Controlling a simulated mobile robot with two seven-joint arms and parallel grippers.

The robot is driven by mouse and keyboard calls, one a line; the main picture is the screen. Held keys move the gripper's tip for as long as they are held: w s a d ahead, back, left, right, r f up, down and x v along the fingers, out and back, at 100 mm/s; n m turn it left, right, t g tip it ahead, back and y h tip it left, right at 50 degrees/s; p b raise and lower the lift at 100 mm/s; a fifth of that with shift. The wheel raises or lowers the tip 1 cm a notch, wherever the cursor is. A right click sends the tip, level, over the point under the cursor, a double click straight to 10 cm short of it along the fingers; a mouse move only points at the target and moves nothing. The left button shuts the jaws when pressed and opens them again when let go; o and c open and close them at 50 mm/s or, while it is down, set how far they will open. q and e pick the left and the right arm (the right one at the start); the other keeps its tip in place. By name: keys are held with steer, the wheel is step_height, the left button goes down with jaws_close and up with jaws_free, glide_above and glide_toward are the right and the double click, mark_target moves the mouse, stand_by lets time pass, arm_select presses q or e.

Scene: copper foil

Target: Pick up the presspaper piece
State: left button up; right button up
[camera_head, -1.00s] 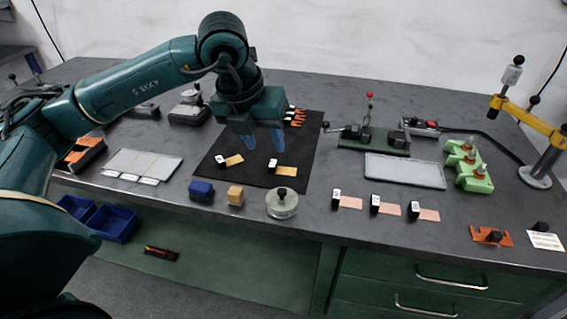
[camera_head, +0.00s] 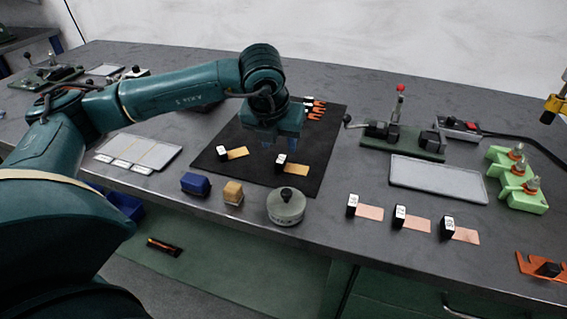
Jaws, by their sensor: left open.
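Two tan pieces that look like presspaper lie on the black mat (camera_head: 225,167), each with a small black-and-white tagged block at its left end. One tan piece (camera_head: 238,153) is on the left, the other (camera_head: 299,170) is nearer the front right. My left gripper (camera_head: 280,144) is open above the mat, its bluish fingers pointing down. In the picture the fingertips are just behind the front-right piece and right of the left piece. Nothing shows between the fingers. Their height above the mat is hard to tell. My right gripper is not in view.
A blue block (camera_head: 195,184), a yellow block (camera_head: 233,193) and a round weight (camera_head: 286,207) stand in front of the mat. Several copper strips (camera_head: 369,213) with tagged blocks and a pale tray (camera_head: 437,180) are to the right.

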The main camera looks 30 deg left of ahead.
mark_target(282, 158)
arm_select(q)
steer(key=x, duration=0.5)
steer(key=shift+s+f, duration=0.2)
steer(key=shift+f, duration=0.05)
steer(key=shift+d, duration=0.1)
jaws_close()
